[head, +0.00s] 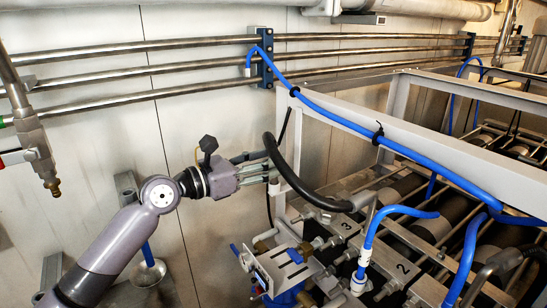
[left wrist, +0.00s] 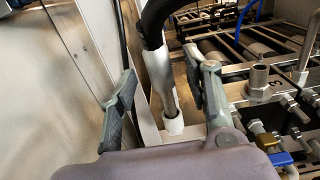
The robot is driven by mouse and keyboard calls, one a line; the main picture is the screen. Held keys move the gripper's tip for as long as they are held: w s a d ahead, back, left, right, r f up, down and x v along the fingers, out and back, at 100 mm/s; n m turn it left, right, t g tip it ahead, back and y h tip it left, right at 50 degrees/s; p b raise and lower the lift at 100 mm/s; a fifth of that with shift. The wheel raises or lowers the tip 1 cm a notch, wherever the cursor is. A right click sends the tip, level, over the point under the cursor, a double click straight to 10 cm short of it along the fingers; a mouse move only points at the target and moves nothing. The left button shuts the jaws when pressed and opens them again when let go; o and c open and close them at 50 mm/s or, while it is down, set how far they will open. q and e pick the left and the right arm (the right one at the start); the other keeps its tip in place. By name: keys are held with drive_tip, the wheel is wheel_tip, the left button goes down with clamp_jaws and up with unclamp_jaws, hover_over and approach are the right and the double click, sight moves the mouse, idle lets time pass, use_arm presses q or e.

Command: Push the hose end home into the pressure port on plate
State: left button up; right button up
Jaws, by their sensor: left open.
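A thick black hose (head: 295,175) arches in front of my left gripper (head: 268,175). Its hose end (left wrist: 160,80), a silver metal sleeve with a white tip, hangs down nearly upright between the fingers in the left wrist view. The left gripper (left wrist: 160,98) is open, with one finger to each side of the sleeve and visible gaps. A steel stub with a hex base (left wrist: 258,82) stands on the plate marked 3 (head: 345,227), right of the gripper. I cannot tell for certain whether this stub is the pressure port. My right gripper is not in view.
A white frame beam (head: 330,115) with a blue hose (head: 340,120) runs behind the hose. A bracket with blue-handled valves (head: 285,265) stands below the gripper. Steel pipes (head: 150,70) line the wall. Bare wall panels lie left of the gripper.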

use_arm(q)
drive_tip(key=shift+x, duration=1.1)
drive_tip(key=shift+w+d, duration=0.15)
drive_tip(key=shift+d, duration=0.05)
drive_tip(key=shift+a, duration=0.1)
drive_tip(key=shift+c, duration=1.3)
clamp_jaws()
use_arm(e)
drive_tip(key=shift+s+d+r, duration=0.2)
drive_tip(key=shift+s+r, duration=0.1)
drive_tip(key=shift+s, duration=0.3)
